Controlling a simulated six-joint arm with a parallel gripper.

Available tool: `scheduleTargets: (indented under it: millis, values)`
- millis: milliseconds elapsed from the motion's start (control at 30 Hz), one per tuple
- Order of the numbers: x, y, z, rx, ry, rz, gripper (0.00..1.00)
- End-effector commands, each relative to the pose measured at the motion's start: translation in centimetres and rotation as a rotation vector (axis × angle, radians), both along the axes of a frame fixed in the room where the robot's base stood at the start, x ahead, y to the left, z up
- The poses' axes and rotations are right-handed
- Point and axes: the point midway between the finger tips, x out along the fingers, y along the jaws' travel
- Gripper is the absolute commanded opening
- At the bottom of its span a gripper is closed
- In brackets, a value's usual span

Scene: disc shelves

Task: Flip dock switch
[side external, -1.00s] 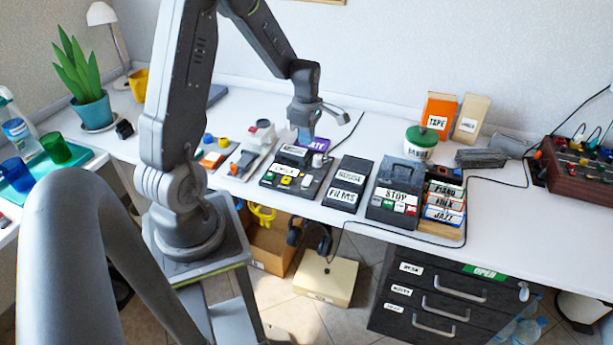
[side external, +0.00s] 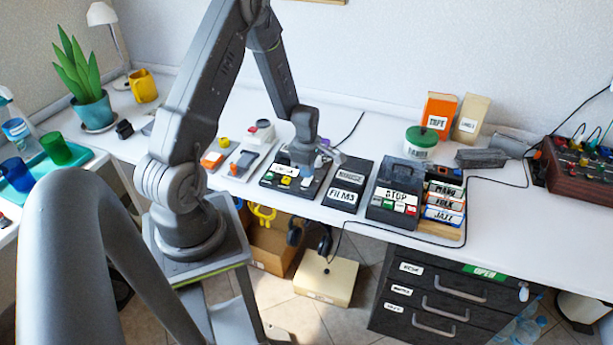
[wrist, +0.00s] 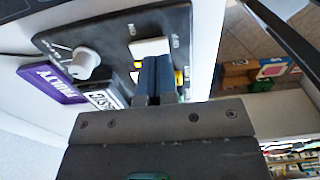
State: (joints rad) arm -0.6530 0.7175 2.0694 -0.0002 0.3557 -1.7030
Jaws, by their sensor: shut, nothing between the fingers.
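The dock is a dark panel (side external: 268,180) on the white desk, with a label, a yellow button and a green button. My gripper (side external: 312,163) is over the dock's right part. In the wrist view my gripper (wrist: 157,62) is shut and empty, its blue-grey fingertips right at the white switch's near edge. I cannot tell whether they touch it. The fingers hide part of the dock's labels and buttons.
A grey unit with an orange button (side external: 246,160) stands to the left. In the wrist view a purple case (wrist: 50,86) lies beside the dock.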

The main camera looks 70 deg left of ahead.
Motion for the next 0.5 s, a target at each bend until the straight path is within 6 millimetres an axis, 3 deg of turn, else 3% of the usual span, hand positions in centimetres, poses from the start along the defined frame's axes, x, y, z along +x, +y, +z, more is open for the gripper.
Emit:
scheduleTargets:
  millis: [200, 500]
  values:
    - [0.0, 0.0, -2.2, 0.0, 0.0, 0.0, 0.0]
    - [0.0, 0.0, -2.5, 0.001, -0.001, 0.0, 0.0]
